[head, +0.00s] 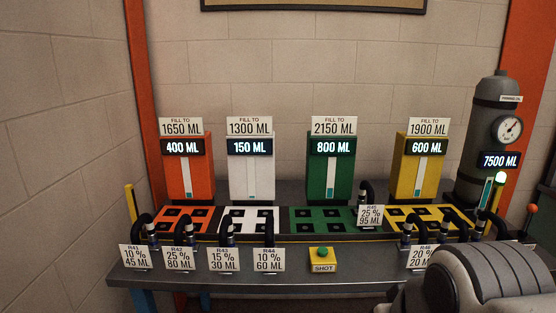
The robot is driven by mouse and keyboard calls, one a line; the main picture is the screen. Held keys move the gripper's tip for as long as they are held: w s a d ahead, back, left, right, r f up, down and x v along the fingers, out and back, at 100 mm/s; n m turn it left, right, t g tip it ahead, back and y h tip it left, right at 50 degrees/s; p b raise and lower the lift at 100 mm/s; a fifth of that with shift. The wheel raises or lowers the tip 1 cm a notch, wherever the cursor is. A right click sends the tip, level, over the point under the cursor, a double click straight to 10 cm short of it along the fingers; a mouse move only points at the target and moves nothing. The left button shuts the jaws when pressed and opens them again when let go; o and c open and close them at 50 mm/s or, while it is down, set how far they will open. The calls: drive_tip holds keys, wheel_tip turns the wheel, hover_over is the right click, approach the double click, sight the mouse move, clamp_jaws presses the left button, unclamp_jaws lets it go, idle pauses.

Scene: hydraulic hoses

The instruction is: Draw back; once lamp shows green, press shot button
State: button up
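The shot button (322,252) is a green dome on a yellow box labelled SHOT, at the front middle of the bench. A small lamp (500,177) beside the grey pressure cylinder (488,125) glows a pale, greenish white. The cylinder's display reads 7500 ML. Four coloured tanks stand at the back: orange (187,170) at 400 ML, white (251,170) at 150 ML, green (330,170) at 800 ML and yellow (415,170) at 600 ML. A hose tagged R45, 25 %, 95 ML (370,215) stands at the green socket plate. My gripper is out of the picture; only my arm shows at the lower right.
Several black hoses with tags line the bench's front edge, left (136,256) and right (421,256) of the button. My arm covers the front right corner and partly hides the right-hand tags. The bench front around the button is clear.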

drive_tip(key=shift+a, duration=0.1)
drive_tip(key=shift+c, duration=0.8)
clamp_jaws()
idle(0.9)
